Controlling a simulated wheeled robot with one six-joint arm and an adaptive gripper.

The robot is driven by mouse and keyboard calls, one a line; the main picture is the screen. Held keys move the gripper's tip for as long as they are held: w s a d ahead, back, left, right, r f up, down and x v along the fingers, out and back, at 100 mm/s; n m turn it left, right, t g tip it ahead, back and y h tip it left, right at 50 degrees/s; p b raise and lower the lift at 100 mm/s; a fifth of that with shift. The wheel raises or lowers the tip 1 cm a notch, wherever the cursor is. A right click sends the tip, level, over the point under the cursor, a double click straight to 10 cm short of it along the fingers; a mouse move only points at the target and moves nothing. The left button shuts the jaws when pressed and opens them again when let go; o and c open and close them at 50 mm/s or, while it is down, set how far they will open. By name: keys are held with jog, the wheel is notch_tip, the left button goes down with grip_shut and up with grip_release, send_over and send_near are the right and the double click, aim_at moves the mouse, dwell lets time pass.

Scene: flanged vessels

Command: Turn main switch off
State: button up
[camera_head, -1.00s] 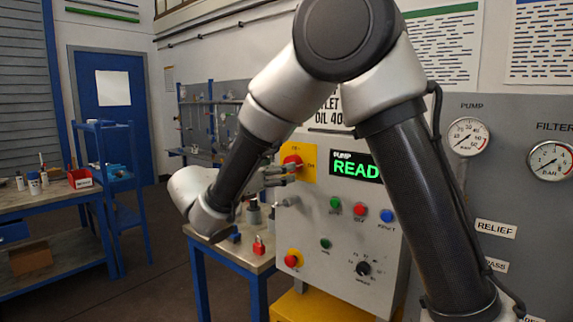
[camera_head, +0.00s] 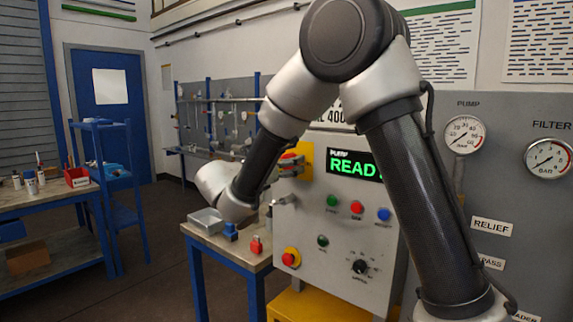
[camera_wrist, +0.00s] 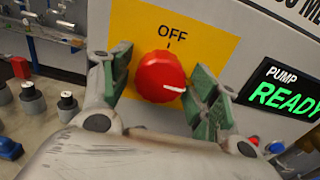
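The main switch is a red rotary knob (camera_wrist: 160,77) on a yellow plate (camera_wrist: 205,38) marked OFF at the top. Its white pointer line points right and slightly down, away from the OFF mark. In the wrist view my gripper (camera_wrist: 165,90) is open, with one green-padded finger on each side of the knob and a gap at both sides. In the head view my gripper (camera_head: 287,166) is at the yellow plate (camera_head: 305,158) on the panel's upper left, and my fingers partly hide the knob.
The panel's display (camera_head: 354,166) reads READY. A workbench (camera_head: 215,240) with a red padlock (camera_head: 256,245) stands below my arm.

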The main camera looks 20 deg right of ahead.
jog(key=c, duration=0.7)
jog(key=shift+o, duration=0.2)
jog(key=shift+n, duration=0.3)
jog(key=n, duration=0.6)
jog(key=shift+n, duration=0.3)
jog(key=n, duration=1)
jog(key=shift+n, duration=0.4)
jog(key=o, duration=1)
